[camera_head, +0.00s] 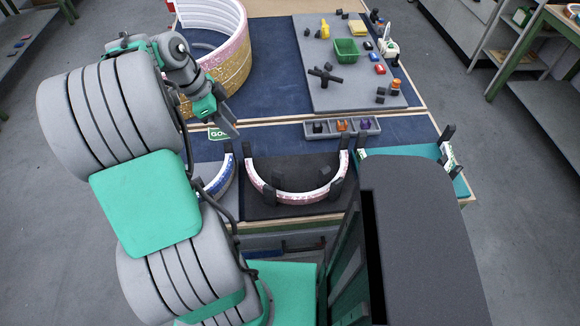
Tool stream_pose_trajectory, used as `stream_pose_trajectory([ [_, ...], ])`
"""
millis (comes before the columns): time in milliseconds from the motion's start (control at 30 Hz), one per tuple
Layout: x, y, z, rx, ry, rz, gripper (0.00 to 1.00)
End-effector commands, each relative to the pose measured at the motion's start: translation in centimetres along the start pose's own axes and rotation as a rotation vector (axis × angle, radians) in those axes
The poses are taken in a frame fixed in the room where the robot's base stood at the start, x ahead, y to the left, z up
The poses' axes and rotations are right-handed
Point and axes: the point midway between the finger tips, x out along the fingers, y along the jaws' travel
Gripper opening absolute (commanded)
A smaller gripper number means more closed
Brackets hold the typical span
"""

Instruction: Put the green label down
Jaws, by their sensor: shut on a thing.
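My gripper (227,122) is at the upper middle left, pointing down toward the front edge of the dark blue table mat. It is shut on the green label (217,133), a small green card with white letters, partly covered by the fingers. The label is by the tan strip at the mat's front edge, in front of the gold and pink ring. I cannot tell whether it touches the surface.
A large gold and pink curved ring (232,65) stands just behind my gripper. A pink and white arc (292,196) lies in front, held by black posts. A blue arc (222,178) is left of it. A grey tray (342,128) holds small coloured pieces. A grey board (345,88) carries several small items.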

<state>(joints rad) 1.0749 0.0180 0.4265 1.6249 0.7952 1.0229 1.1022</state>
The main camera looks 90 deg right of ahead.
Motion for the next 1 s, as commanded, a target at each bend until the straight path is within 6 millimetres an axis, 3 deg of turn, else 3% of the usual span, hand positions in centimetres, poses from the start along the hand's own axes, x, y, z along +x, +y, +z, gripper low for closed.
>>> stream_pose_trajectory([
  [100, 1.0, 0.1, -1.6, 0.094, -0.001, 0.037, 0.02],
  [267, 1.2, -0.4, -1.2, 0.103, 0.000, 0.044, 0.02],
  [633, 2.4, -7.1, 5.5, 0.098, 0.000, 0.043, 0.02],
  [800, 5.3, -9.2, 8.7, 0.099, 0.001, 0.043, 0.02],
  [1000, 6.9, -10.5, 10.4, 0.099, 0.000, 0.042, 0.02],
])
